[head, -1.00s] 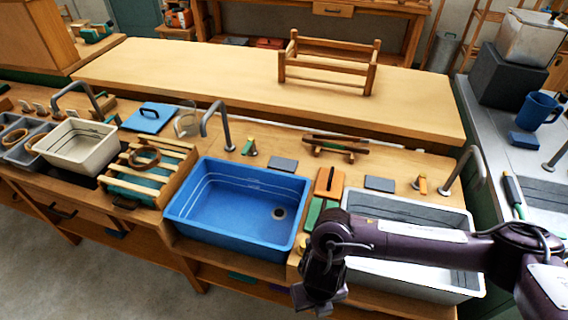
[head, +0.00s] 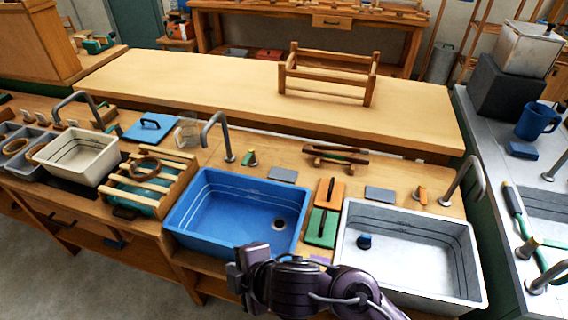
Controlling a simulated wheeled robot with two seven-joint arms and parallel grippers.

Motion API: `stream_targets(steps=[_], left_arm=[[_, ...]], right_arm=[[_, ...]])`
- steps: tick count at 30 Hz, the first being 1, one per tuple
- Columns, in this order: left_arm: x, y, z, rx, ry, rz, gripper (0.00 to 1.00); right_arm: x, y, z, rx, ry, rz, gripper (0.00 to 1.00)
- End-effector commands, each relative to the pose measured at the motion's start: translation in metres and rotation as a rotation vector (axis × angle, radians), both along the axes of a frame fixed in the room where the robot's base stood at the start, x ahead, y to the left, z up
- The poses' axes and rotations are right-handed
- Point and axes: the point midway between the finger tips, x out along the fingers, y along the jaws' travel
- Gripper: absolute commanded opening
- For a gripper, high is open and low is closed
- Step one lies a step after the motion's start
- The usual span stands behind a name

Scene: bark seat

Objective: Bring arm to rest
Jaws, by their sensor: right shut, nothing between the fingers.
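My right gripper (head: 240,274) is at the bottom middle, at the end of my dark purple arm, which comes in from the bottom edge. It is shut and I see nothing held in it. In the picture it overlaps the front rim of the blue basin (head: 225,215), left of the pale grey basin (head: 420,245). My left gripper is not in view.
A small blue piece (head: 364,241) is in the grey basin. A slatted wooden rack (head: 150,180) stands left of the blue basin. A wooden frame (head: 328,73) stands on the mostly clear back bench.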

Motion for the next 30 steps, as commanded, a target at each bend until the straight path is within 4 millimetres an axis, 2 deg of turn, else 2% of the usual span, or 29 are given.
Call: stream_targets(steps=[3,6,9,15,22,30], left_arm=[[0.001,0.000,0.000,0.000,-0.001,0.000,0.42],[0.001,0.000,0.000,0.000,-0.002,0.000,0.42],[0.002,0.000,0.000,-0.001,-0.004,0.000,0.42],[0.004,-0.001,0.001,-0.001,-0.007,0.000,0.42],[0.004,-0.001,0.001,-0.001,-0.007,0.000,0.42],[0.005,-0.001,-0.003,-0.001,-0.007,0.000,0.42]], right_arm=[[0.020,-0.057,0.004,0.130,0.186,-0.407,0.00],[0.024,-0.114,-0.005,0.192,0.328,-0.716,0.00],[0.016,-0.163,-0.018,0.227,0.439,-0.957,0.00],[-0.012,-0.231,-0.038,0.255,0.591,-1.299,0.00],[-0.053,-0.289,-0.053,0.260,0.714,-1.603,0.00],[-0.036,-0.285,-0.133,0.236,0.732,-1.600,0.00]])
